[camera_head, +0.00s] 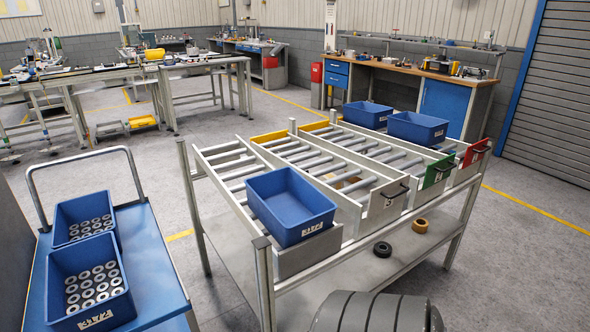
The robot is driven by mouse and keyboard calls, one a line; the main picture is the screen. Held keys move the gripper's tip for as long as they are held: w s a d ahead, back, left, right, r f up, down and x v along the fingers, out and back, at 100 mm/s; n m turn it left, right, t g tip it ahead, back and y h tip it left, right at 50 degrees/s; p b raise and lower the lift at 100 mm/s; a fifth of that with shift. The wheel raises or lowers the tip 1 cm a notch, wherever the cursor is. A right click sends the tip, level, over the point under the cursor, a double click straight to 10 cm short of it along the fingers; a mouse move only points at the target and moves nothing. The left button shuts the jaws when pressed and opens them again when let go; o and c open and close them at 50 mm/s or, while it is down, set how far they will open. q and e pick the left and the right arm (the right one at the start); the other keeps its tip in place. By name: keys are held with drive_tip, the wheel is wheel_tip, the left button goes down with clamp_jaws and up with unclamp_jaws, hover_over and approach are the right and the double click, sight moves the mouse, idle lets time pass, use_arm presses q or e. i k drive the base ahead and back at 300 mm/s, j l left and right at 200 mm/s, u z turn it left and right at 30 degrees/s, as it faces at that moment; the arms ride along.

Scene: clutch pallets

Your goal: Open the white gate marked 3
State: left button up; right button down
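The white gate (384,208) marked 3 stands upright across the near end of a roller lane on the rack. It has a black handle (397,190) at its upper right and looks closed. The mark is small but reads as a 3. The lane rollers (352,186) behind it show no crate. Neither of my grippers is in view.
A blue crate (290,205) sits at the near end of the left lane. A green gate (438,170) and a red gate (477,152) close lanes to the right. A blue cart (150,270) with two crates of rings stands left. Rings lie on the lower shelf.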

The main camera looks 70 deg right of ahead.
sight(382, 198)
drive_tip(key=z, duration=2.8)
